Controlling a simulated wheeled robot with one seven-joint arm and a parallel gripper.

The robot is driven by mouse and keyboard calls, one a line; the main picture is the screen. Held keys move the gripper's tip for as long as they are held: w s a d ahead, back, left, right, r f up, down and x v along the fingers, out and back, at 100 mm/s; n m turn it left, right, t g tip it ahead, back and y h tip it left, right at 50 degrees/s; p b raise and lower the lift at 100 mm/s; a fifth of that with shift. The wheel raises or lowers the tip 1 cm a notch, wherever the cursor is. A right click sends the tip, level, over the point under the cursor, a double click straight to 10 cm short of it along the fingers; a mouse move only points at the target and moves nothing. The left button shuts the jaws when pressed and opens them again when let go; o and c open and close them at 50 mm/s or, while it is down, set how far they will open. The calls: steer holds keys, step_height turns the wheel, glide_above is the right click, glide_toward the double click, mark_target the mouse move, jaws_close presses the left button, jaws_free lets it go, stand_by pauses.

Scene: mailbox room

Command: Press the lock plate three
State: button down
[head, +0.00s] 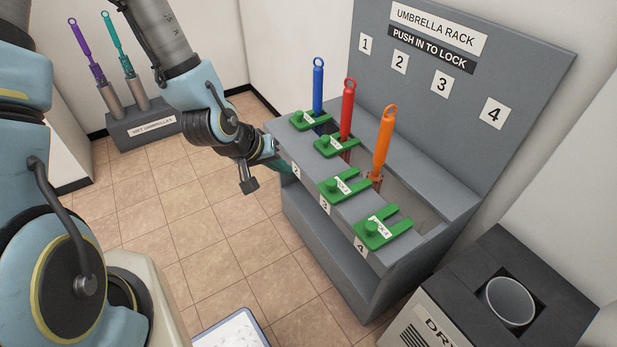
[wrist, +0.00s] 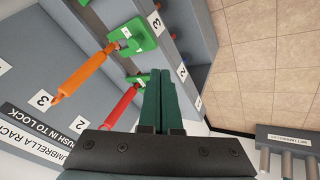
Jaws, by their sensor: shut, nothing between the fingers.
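The lock plate three (head: 344,186) is a green forked plate with a knob and white label, lying on the rack top above the number 3. Its prongs point toward the orange umbrella (head: 384,135); whether they reach around the shaft is unclear. In the wrist view plate three (wrist: 130,40) is at upper left, beyond the fingertips. My gripper (head: 282,166) is at the rack's front edge near the number 2, left of plate three and apart from it. In the wrist view its teal fingers (wrist: 160,85) are shut together and empty.
Green plates one (head: 311,120), two (head: 337,145) and four (head: 384,228) lie on the same grey rack (head: 300,150). Blue (head: 318,85) and red (head: 347,100) umbrellas stand in it. A dryer (head: 500,270) is at right. The floor before the rack is mostly clear.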

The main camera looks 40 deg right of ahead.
steer(key=shift+f, duration=0.1)
steer(key=s+d+f+p, duration=0.1)
steer(key=d+f, duration=0.7)
steer(key=d, duration=0.1)
steer(key=shift+f, duration=0.25)
steer(key=shift+d, duration=0.1)
steer(key=b, duration=0.1)
glide_above(343, 181)
steer(key=shift+s+a+f, duration=0.1)
steer(key=shift+s+a, duration=0.05)
steer(key=shift+a, duration=0.05)
steer(key=shift+d, duration=0.55)
steer(key=shift+r, duration=0.2)
